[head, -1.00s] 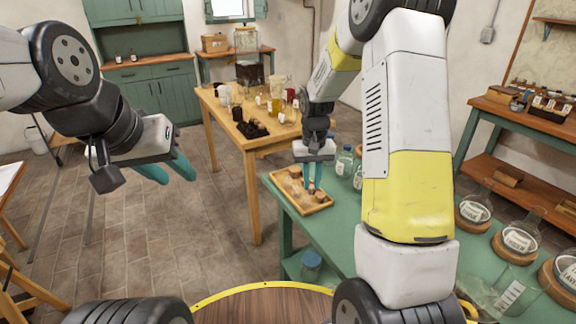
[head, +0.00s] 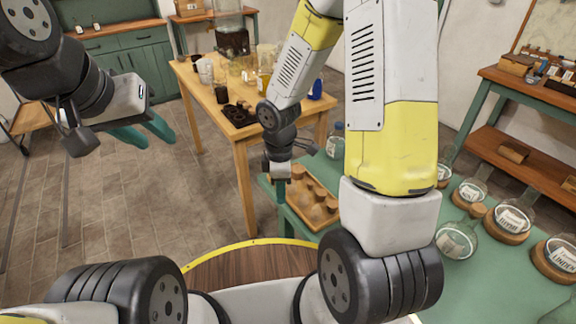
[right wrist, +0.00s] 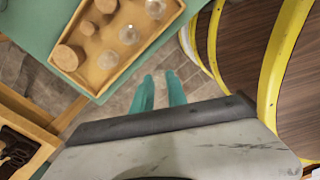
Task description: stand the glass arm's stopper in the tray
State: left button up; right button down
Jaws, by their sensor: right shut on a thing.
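The wooden tray (head: 318,224) stands on the green table, with several round corks (head: 307,184) and clear glass pieces in it. It also shows in the right wrist view (right wrist: 100,87). I cannot tell which piece there belongs to the glass arm. My right gripper (head: 281,200) is at the tray's left end in the head view. In the right wrist view its teal fingers (right wrist: 160,92) point past the tray's edge, over the floor. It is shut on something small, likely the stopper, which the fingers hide. My left gripper (head: 146,134) is open and empty, over the floor.
A wooden table (head: 222,112) with jars and a dark holder stands behind. Round-bottomed flasks on cork rings (head: 513,222) and a bottle (head: 335,140) stand on the green table (head: 470,268). Open floor lies to the left.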

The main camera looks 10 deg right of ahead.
jog(key=w, duration=0.4)
jog(key=w+d+f, duration=0.1)
jog(key=w, duration=0.4)
jog(key=w+d, duration=0.1)
jog(key=w, duration=0.4)
jog(key=shift+w+d+f, duration=0.2)
jog(key=shift+f, duration=0.05)
jog(key=shift+w+f, duration=0.15)
jog(key=shift+f, duration=1.6)
jog(key=c, duration=1.8)
grip_release()
jog(key=shift+f, duration=0.15)
jog(key=o, duration=0.5)
